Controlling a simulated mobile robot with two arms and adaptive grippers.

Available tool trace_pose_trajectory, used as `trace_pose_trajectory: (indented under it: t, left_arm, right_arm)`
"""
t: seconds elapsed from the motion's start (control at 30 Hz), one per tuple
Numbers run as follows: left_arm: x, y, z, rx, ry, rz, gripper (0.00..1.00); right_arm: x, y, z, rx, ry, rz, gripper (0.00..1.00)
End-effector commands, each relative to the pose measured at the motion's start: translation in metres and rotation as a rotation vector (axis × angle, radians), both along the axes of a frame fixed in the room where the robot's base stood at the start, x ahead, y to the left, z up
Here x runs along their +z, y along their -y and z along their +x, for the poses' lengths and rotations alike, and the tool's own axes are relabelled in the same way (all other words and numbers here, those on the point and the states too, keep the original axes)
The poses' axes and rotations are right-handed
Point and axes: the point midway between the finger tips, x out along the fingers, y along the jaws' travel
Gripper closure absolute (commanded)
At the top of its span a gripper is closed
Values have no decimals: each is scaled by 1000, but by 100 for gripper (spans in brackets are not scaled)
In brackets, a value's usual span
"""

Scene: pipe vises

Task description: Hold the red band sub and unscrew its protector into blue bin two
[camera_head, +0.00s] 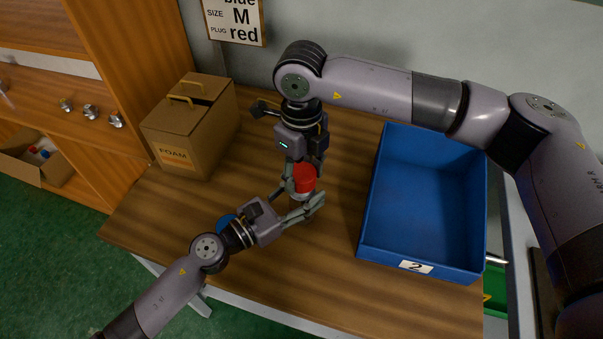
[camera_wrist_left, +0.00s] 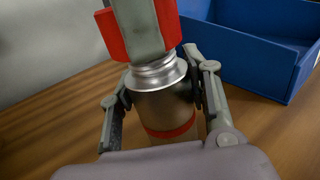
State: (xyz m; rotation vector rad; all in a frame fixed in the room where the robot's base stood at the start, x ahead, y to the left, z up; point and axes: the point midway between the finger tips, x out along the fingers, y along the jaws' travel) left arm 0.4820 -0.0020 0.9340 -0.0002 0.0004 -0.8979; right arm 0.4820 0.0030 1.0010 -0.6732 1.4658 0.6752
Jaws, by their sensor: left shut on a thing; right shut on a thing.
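The sub (camera_wrist_left: 165,106) is a dark metal cylinder with a red band (camera_wrist_left: 172,131) and stands upright in the left wrist view. My left gripper (camera_head: 299,205) is shut on it from the side. Bright silver threads (camera_wrist_left: 157,73) show at its top. The red protector (camera_head: 304,180) is above the threads, and it also shows in the left wrist view (camera_wrist_left: 115,38). My right gripper (camera_head: 303,186) points down and is shut on the protector. I cannot tell whether the last threads still engage. Blue bin two (camera_head: 372,235), labelled 2, is to the right and looks empty.
A cardboard FOAM box (camera_head: 180,135) stands at the back left of the wooden table (camera_head: 330,280). A blue round thing (camera_head: 226,221) is partly hidden behind my left wrist. A sign (camera_head: 234,22) hangs behind.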

Motion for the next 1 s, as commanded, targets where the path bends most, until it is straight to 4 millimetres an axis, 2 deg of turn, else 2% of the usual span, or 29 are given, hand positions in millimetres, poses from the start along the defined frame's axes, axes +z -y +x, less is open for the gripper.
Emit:
trace_pose_trajectory:
  t: [0.37,0.7,0.93,0.97,1.0]
  left_arm:
    - [1,0,0,1,1,0,100]
    - [1,0,0,1,1,0,100]
    - [1,0,0,1,1,0,100]
    - [1,0,0,1,1,0,54]
    - [1,0,0,1,1,0,51]
  right_arm:
    - [3,0,0,0,1,-1,88]
    - [39,0,0,0,1,-1,88]
    - [41,0,0,0,-1,-1,88]
    - [41,0,0,0,-1,-1,88]
    - [41,0,0,0,-1,-1,88]
